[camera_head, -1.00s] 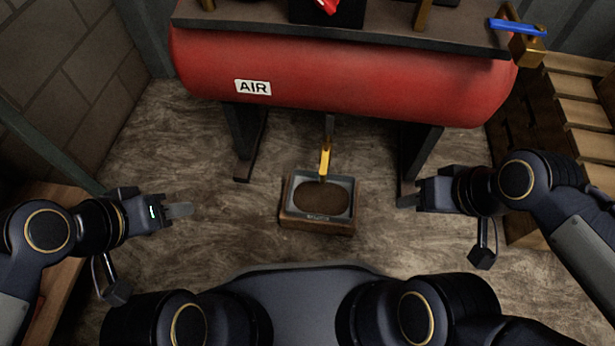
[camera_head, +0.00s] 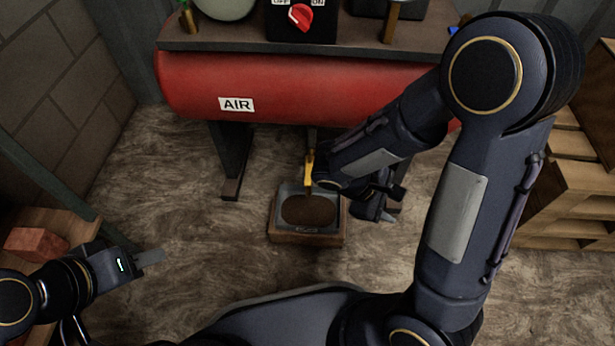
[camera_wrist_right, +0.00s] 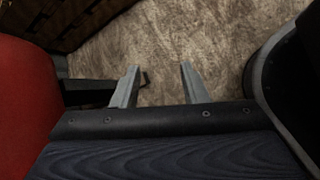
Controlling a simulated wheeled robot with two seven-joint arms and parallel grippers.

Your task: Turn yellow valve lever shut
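The yellow valve lever (camera_head: 309,170) hangs down below the red air tank (camera_head: 300,84), above a tray. My right arm reaches in from the right, and its wrist is just right of the lever. My right gripper (camera_head: 388,217) lies right of the lever and points away from it; in the right wrist view its two fingers (camera_wrist_right: 156,85) stand apart with only floor between them. My left gripper (camera_head: 150,257) is at lower left, well away from the lever, with nothing visible at its fingers. Its finger gap cannot be made out.
A shallow tray (camera_head: 276,219) with brown contents stands on the floor under the lever. The tank's dark legs (camera_head: 231,160) flank that space. A red switch (camera_head: 300,17) sits on top. A wooden pallet stack (camera_head: 565,205) stands right; a brick (camera_head: 36,243) lies left.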

